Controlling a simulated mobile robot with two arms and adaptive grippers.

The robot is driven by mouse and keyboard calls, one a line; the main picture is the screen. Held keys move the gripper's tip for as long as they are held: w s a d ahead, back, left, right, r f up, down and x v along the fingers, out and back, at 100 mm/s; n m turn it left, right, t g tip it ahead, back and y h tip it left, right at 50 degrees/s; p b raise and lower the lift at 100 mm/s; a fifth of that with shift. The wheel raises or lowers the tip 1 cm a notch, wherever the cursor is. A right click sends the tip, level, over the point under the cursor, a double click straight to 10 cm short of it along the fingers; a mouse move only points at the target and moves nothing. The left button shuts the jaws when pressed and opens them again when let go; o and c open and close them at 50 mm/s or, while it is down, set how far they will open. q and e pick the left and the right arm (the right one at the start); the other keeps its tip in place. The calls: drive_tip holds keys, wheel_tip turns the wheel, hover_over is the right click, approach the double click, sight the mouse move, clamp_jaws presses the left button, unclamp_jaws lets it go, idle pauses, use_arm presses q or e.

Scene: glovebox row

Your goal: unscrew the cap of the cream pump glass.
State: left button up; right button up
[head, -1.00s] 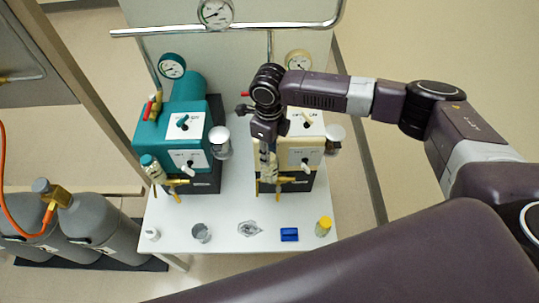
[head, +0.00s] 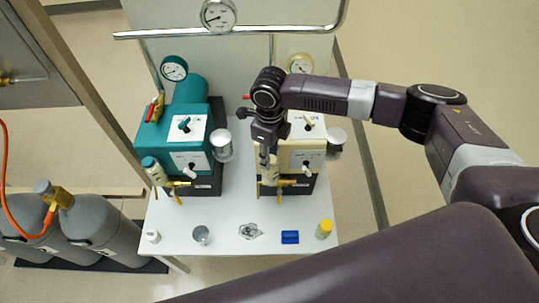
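The cream pump (head: 303,155) stands on the right of the white table, with cream front panels and a black base. A glass fitting (head: 269,175) stands at its front left corner with brass valve parts beside it. My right gripper (head: 264,158) points down directly over the top of this fitting, and its cap is hidden behind the gripper. I cannot tell whether the fingers touch the cap or how far apart they are. A clear jar (head: 336,138) hangs at the pump's right side. My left gripper is not in view.
A teal pump (head: 180,130) with its own teal-capped glass (head: 150,165) stands to the left. Along the table's front lie several small things, among them a blue block (head: 290,237) and a yellow-capped vial (head: 324,229). Grey gas cylinders (head: 95,232) stand at left.

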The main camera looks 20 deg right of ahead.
drive_tip(key=shift+w+r+m+p, duration=0.15)
drive_tip(key=shift+r+m+p, duration=0.05)
drive_tip(key=shift+m+p, duration=0.15)
drive_tip(key=m+p, duration=0.4)
drive_tip(key=m, duration=0.2)
drive_tip(key=shift+d, duration=0.15)
drive_tip(key=m+p, duration=0.2)
drive_tip(key=m, duration=0.1)
drive_tip(key=m+p, duration=0.2)
drive_tip(key=m, duration=0.2)
drive_tip(key=shift+f+m+p, duration=0.2)
drive_tip(key=shift+m+p, duration=0.1)
drive_tip(key=shift+m, duration=0.55)
drive_tip(key=shift+w+d+m, duration=0.1)
drive_tip(key=shift+m, duration=0.8)
